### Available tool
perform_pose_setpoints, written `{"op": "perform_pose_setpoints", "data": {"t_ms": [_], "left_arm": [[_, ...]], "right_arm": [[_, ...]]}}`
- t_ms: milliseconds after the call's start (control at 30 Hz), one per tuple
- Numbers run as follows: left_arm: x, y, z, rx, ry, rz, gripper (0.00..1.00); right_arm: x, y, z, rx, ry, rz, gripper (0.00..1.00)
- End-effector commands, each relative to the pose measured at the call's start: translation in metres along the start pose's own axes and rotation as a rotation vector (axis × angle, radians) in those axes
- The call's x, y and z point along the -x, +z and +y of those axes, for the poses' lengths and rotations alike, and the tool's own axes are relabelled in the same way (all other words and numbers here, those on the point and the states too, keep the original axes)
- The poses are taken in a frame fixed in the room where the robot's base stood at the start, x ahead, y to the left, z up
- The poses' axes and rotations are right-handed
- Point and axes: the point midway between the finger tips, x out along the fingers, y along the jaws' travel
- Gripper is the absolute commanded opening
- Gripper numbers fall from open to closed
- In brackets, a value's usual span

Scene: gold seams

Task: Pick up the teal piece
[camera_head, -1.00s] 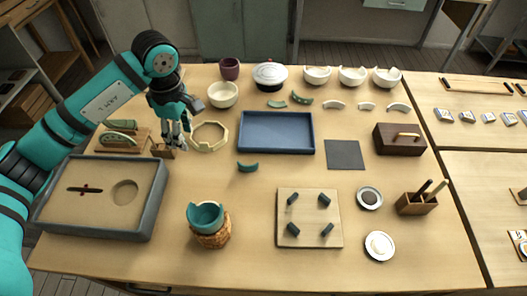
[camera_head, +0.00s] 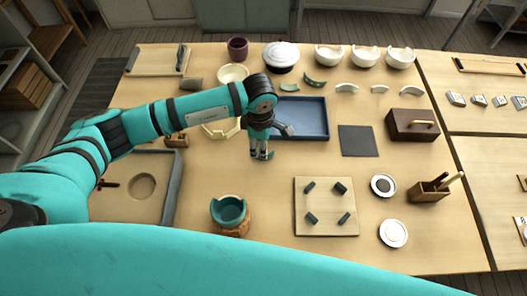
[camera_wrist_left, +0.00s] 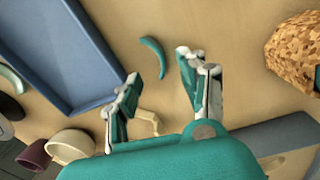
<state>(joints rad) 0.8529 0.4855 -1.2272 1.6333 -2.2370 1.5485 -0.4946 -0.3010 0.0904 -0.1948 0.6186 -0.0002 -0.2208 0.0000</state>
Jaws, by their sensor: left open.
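The teal piece (camera_head: 271,154) is a small curved shard lying on the table in front of the blue tray. In the head view my left gripper (camera_head: 261,158) points down at it and hides part of it. In the left wrist view the whole teal piece (camera_wrist_left: 153,56) shows, lying on the bare wood between and just beyond the two fingertips. My left gripper (camera_wrist_left: 158,66) is open with nothing between its fingers. Whether the fingertips touch the table cannot be told. My right gripper is not in view.
The blue tray (camera_head: 318,137) lies just behind the piece. A broken teal bowl (camera_head: 229,209) sits on a cork stand (camera_head: 234,231) to the front left. A pegged board (camera_head: 353,222) stands front right. The octagonal cream ring (camera_head: 214,134) is partly behind my arm.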

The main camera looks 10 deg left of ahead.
Motion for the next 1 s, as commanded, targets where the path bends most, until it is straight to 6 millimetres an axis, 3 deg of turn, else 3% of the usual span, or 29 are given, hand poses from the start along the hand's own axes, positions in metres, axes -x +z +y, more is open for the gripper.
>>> {"op": "perform_pose_setpoints", "data": {"t_ms": [233, 400, 533, 833, 1000], "left_arm": [[-0.017, 0.0, 0.0, 0.0, -0.001, 0.0, 0.43], [-0.04, -0.001, -0.001, 0.001, -0.005, 0.002, 0.43], [-0.059, 0.0, 0.0, 0.001, -0.002, 0.0, 0.43], [-0.065, -0.001, 0.001, -0.002, 0.001, 0.0, 0.43], [-0.065, -0.001, 0.001, -0.002, 0.001, 0.0, 0.2]], "right_arm": [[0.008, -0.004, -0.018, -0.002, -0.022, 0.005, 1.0], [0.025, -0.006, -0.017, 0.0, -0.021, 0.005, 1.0], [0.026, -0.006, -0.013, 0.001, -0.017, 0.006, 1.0], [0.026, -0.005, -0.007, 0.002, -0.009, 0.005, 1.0], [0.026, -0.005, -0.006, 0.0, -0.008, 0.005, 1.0]]}}
